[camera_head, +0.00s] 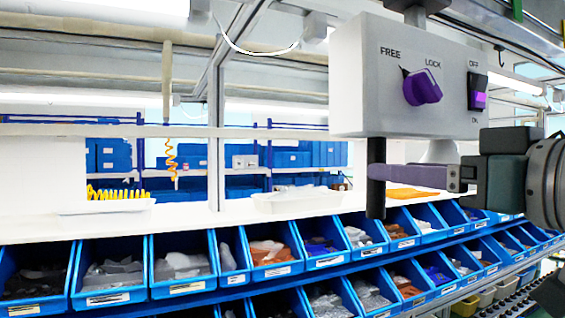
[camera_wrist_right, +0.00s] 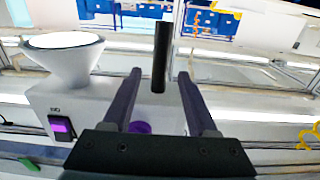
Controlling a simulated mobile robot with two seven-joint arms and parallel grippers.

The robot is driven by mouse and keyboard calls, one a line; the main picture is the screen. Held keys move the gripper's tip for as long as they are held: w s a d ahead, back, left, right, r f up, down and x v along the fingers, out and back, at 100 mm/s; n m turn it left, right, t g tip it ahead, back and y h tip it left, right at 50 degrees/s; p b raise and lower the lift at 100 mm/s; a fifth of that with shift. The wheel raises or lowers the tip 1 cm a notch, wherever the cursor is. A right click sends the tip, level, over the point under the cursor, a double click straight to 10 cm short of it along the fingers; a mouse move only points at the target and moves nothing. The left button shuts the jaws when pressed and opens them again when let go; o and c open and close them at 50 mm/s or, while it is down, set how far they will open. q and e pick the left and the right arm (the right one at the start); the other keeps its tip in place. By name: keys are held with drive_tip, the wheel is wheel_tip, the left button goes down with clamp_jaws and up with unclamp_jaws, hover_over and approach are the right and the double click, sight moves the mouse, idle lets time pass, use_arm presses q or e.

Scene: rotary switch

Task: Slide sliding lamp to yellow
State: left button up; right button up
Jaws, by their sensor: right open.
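A grey box (camera_head: 415,85) hangs at the upper right of the head view, marked FREE and LOCK beside a purple rotary knob (camera_head: 422,88), with a purple rocker switch (camera_head: 478,92) at its right. A black vertical rod (camera_head: 376,204) extends below the box. A pale cone-shaped lamp (camera_head: 440,152) shows under the box, partly hidden; it is clear in the right wrist view (camera_wrist_right: 62,62). My right gripper (camera_head: 372,178) is open, its purple fingers on either side of the rod (camera_wrist_right: 161,60), with gaps visible in the wrist view. My left gripper is not in view.
Rows of blue bins (camera_head: 182,262) with assorted parts run along below. A white tray (camera_head: 298,203) stands on the white bench behind. Open space lies left of the box.

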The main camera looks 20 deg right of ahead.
drive_tip(key=w+a+p, duration=0.1)
drive_tip(key=w+p, duration=0.3)
drive_tip(key=w, duration=0.4)
drive_tip(key=shift+a, duration=0.1)
drive_tip(key=c, duration=0.9)
clamp_jaws()
idle(0.4)
